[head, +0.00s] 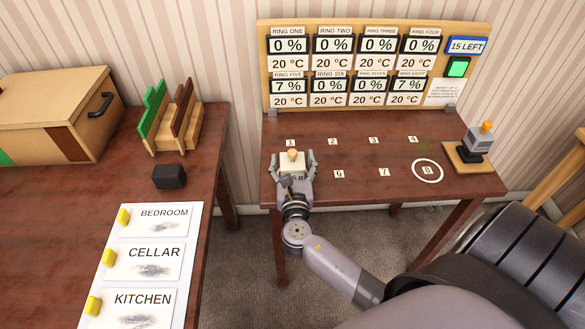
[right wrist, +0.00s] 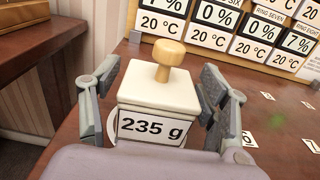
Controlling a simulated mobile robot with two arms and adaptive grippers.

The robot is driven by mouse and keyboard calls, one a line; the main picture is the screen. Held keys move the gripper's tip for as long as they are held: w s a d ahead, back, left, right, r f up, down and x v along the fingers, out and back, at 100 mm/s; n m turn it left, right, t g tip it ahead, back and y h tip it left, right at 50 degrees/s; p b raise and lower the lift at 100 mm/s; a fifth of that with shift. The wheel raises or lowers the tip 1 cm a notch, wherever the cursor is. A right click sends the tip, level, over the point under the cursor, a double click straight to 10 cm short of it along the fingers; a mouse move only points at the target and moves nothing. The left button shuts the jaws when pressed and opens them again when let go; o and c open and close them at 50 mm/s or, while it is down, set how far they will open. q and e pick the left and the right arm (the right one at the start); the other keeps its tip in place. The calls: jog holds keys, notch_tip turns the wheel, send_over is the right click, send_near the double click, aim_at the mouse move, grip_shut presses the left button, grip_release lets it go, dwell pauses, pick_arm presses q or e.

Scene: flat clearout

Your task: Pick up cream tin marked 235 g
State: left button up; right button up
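The cream tin (right wrist: 160,95) is a square block with a wooden knob on top and a "235 g" label on its front. It stands upright on the dark table, over a white ring partly visible beside its base. In the head view the tin (head: 292,164) is at the table's left part, just below number 1. My right gripper (head: 294,166) is around it, one finger on each side. In the right wrist view the gripper (right wrist: 160,110) looks open, with narrow gaps beside the tin. My left gripper is not in view.
A panel (head: 375,65) of ring readouts stands at the table's back. A grey block with an orange knob (head: 482,142) sits on a wooden stand at the right. An empty white ring (head: 414,171) surrounds number 8. The table's middle is clear. A second table (head: 60,200) stands left.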

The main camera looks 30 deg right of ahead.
jog(key=c, duration=1.1)
jog(key=shift+c, duration=0.3)
jog(key=shift+r, duration=0.1)
